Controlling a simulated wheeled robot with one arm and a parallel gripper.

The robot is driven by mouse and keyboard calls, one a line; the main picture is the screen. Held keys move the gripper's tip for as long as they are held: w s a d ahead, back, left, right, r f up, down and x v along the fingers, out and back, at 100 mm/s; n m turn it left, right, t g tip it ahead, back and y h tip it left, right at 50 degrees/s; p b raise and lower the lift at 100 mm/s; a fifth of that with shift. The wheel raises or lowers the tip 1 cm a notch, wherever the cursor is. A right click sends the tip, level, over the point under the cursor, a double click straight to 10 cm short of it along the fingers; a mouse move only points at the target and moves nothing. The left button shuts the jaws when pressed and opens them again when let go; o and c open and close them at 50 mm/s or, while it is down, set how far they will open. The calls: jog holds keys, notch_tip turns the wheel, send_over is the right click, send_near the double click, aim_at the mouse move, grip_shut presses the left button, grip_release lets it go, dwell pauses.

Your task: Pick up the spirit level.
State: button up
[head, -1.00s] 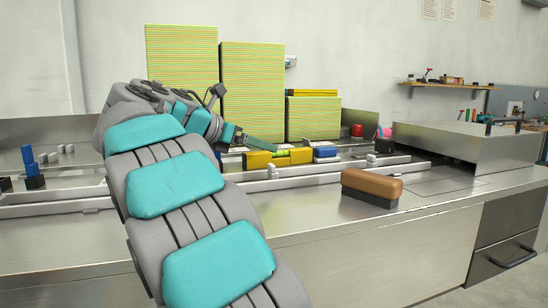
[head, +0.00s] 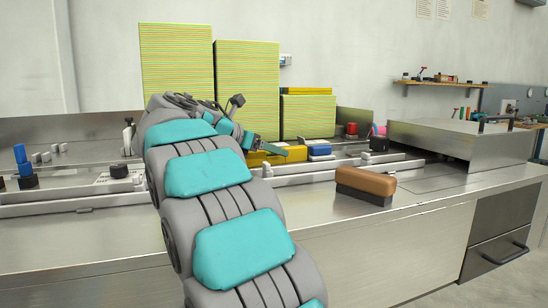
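The spirit level (head: 297,154) is a yellow bar lying on the steel bench behind the front rail, near the middle of the head view. My gripper (head: 272,148) is at the level, in front of its middle in the picture, and hides part of it, including the green vial. Its dark fingers point right and down. I cannot tell whether they touch the level or how far apart they are.
A blue block (head: 319,150) lies just right of the level. A brown-topped brush (head: 365,185) stands on the front ledge. Tall striped stacks (head: 247,90) rise behind. A steel box (head: 455,138) stands at right. Steel rails (head: 400,165) cross the bench.

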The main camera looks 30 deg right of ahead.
grip_shut()
dwell(0.3)
dwell(0.3)
